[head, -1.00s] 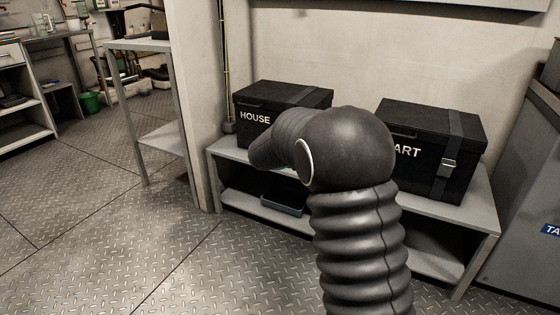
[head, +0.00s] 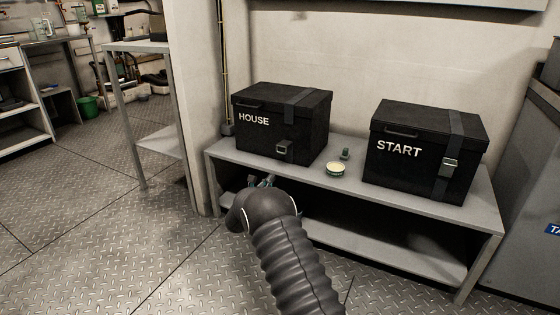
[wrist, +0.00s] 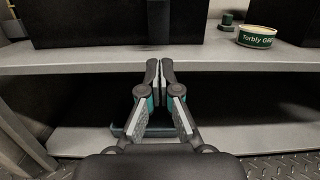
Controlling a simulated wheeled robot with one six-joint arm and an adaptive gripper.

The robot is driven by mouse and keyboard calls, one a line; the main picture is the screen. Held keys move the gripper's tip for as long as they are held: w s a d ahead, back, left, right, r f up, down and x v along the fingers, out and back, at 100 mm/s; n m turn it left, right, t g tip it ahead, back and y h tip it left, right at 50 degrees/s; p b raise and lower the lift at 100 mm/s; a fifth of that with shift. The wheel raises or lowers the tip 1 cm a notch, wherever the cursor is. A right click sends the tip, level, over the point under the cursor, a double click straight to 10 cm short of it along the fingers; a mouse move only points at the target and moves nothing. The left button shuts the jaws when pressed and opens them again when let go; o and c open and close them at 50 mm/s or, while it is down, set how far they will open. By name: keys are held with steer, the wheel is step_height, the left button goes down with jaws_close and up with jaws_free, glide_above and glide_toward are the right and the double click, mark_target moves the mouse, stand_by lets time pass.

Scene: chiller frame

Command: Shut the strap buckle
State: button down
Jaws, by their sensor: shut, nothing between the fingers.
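The black HOUSE box (head: 265,140) stands on the shelf top, with a strap (head: 305,97) over its lid. Its metal buckle (head: 284,150) hangs low on the front and seems to stick out; I cannot tell its state surely. The START box (head: 400,167) to the right has its own strap and buckle (head: 449,167), which looks flatter against the front. My gripper (wrist: 160,66) is shut and empty, at the shelf's front edge below the HOUSE box. In the head view my gripper (head: 263,181) is partly hidden by my arm. The wrist view shows the strap (wrist: 160,22) but no buckle.
A cream-topped tin (head: 336,169) and a small green object (head: 345,154) stand between the boxes on the grey shelf unit (head: 228,157). The tin also shows in the wrist view (wrist: 257,38). A grey cabinet (head: 525,215) stands close at right. Floor at left is free.

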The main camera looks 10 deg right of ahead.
mark_target(282, 171)
steer(key=x, duration=0.9)
steer(key=shift+w+d+r+b, duration=0.1)
steer(key=shift+d+b, duration=0.1)
steer(key=shift+b, duration=0.2)
steer(key=shift+a+r, duration=0.15)
steer(key=shift+r, duration=0.85)
steer(key=shift+s+a+r, duration=0.1)
steer(key=shift+s+r, duration=0.1)
steer(key=shift+r, duration=0.25)
steer(key=shift+s+a+r, duration=0.15)
steer(key=shift+s+r, duration=0.05)
steer(key=shift+r, duration=0.25)
steer(key=shift+s+a+r+g+p, duration=0.15)
steer(key=shift+r+g+p, duration=0.15)
steer(key=shift+p, duration=0.35)
